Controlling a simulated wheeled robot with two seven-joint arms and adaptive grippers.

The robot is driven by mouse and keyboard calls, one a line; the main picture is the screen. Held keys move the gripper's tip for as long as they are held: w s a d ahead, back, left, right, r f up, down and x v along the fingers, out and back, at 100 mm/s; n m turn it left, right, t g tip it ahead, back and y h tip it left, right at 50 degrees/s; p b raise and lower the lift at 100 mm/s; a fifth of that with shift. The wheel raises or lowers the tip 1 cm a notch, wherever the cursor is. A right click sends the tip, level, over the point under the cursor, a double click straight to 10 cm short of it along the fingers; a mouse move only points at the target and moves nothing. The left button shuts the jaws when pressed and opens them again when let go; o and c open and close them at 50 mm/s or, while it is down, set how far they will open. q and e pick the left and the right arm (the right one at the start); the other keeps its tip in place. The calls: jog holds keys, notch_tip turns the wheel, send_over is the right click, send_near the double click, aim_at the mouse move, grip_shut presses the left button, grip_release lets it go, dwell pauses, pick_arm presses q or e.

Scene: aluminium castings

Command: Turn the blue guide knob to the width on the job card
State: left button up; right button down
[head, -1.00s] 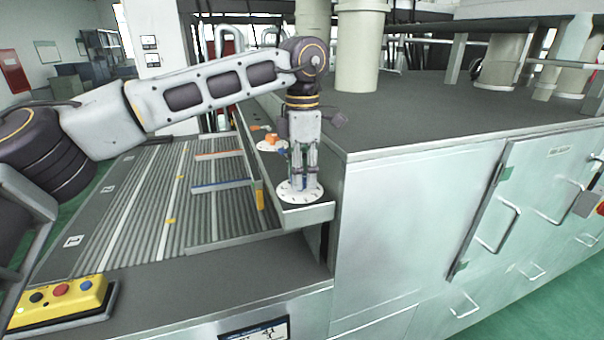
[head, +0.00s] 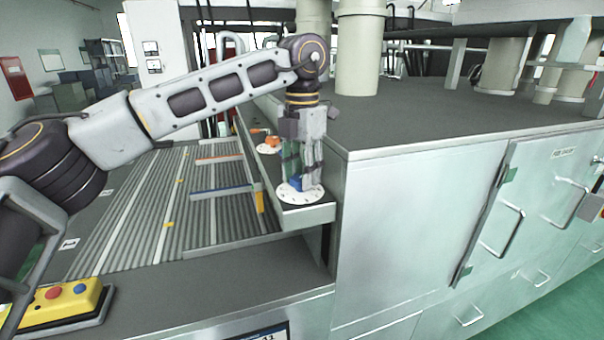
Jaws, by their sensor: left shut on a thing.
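The blue guide knob (head: 295,182) stands on a white marked dial (head: 302,197) at the near end of the grey ledge beside the conveyor. My left gripper (head: 301,178) points straight down over the dial and is shut on the knob. Its fingers hide most of the knob, and the dial marks are too small to read. A dark-framed card (head: 262,334), perhaps the job card, is cut off by the bottom edge, so its text cannot be read. My right gripper is out of view.
An orange knob (head: 271,140) sits on a second dial behind my gripper. A blue guide rail (head: 222,189) and an orange one lie across the roller conveyor (head: 130,200). A yellow button box (head: 62,303) is at lower left. A large metal cabinet (head: 420,215) stands close on the right.

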pick_arm(q)
jog(key=shift+n, duration=0.3)
jog(key=o, duration=1)
jog(key=shift+o, duration=0.2)
jog(key=shift+r, duration=0.15)
notch_tip(320, 180, up, 12)
dwell(0.4)
jog(key=shift+f, duration=0.2)
